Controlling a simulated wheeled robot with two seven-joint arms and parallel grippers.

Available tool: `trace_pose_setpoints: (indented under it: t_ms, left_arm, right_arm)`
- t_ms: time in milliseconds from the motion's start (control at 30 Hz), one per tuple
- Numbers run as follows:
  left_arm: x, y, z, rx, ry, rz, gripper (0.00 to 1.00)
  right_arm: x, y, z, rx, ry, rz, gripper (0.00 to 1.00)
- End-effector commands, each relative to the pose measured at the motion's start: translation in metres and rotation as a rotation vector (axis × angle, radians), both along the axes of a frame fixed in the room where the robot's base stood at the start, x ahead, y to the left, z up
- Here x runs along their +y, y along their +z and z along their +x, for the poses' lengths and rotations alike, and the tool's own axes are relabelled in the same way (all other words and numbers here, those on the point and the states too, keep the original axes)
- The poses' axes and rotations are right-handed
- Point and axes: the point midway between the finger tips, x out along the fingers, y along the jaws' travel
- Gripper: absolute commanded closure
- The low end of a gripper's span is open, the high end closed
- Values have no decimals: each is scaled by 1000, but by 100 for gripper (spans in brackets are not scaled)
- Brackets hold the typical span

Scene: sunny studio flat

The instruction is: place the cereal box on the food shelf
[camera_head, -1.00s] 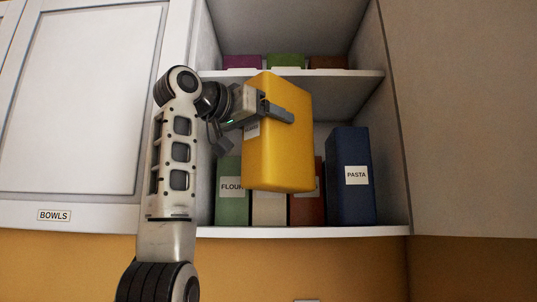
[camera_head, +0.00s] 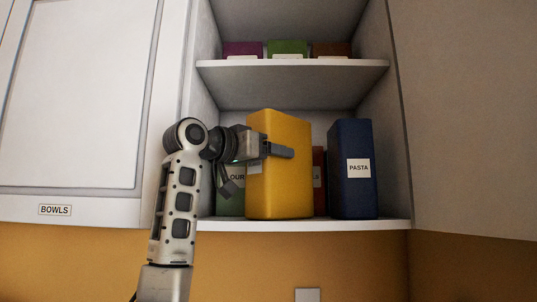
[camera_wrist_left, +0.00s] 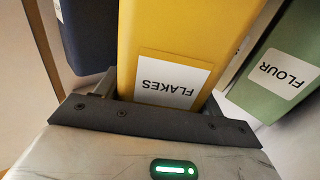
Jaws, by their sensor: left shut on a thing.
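The yellow cereal box (camera_head: 282,190) is upright at the front of the lower cupboard shelf (camera_head: 390,224), low over the board or on it; I cannot tell if it touches. My left gripper (camera_head: 280,151) is shut on its upper part. In the left wrist view the cereal box (camera_wrist_left: 185,35) carries a FLAKES label, upside down, and fills the space between the fingers of my left gripper (camera_wrist_left: 155,95). My right gripper is in neither view.
On the lower shelf a blue PASTA box (camera_head: 352,190) stands right, a green FLOUR box (camera_head: 230,200) left, a red-brown box (camera_head: 319,185) partly hidden. Several boxes sit on the upper shelf (camera_head: 290,70). A closed BOWLS door (camera_head: 80,110) is at left.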

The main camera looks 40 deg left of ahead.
Motion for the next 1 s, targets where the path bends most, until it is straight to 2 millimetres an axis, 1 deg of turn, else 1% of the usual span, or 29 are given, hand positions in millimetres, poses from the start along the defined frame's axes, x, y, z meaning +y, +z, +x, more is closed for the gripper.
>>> trace_pose_setpoints:
  t_ms: [233, 333, 367, 400, 433, 667, 767, 867, 967, 1000]
  left_arm:
    - [0, 1, -1, -5, -1, 1, 62]
    - [0, -2, -1, -5, -1, 1, 62]
    - [0, -2, 0, -2, -1, 1, 26]
    - [0, -2, 0, -2, -1, 1, 15]
    - [0, -2, 0, -2, -1, 1, 10]
    - [0, -2, 0, -2, -1, 1, 10]
    - [0, 3, 0, -3, -1, 1, 10]
    - [1, -1, -11, -4, 1, 2, 10]
    - [3, -2, -30, -7, 1, 2, 10]
    - [4, -2, -39, -7, 1, 2, 10]
  right_arm:
    - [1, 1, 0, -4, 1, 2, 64]
    - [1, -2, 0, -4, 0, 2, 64]
    - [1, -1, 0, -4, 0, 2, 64]
    - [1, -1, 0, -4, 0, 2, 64]
    - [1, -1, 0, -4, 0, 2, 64]
    - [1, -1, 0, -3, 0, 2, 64]
    - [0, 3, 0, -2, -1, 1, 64]
    - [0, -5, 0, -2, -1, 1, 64]
    - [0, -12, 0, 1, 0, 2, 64]
    - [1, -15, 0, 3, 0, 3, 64]
